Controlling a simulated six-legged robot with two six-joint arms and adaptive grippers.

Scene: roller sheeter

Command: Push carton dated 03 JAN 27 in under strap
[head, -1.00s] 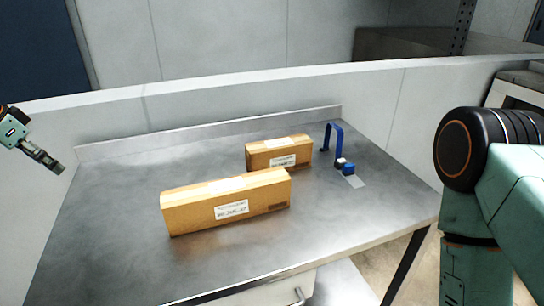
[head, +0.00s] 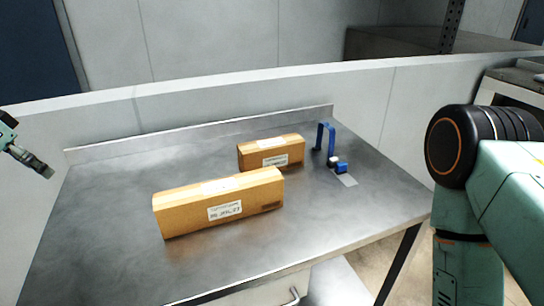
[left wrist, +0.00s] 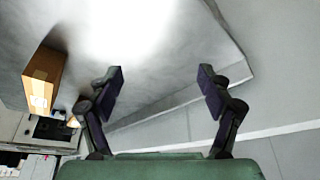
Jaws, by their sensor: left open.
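Two brown cartons stand on the metal table. The larger carton (head: 222,201) is at the front middle, with a white label whose date is too blurred to read surely. The smaller carton (head: 270,151) stands behind it to the right, its label also unreadable. The blue strap (head: 327,136) forms an upright arch right of the smaller carton, with nothing under it. My left gripper (head: 42,170) is at the far left, well apart from both cartons. In the left wrist view its fingers (left wrist: 160,85) are open and empty, with one carton (left wrist: 44,78) off to the left.
The table (head: 110,215) is bare on its left side. A low wall (head: 200,108) runs behind it. A small blue and white piece (head: 339,166) sits by the strap's foot, beside a pale patch (head: 348,180). My right arm's links fill the right edge.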

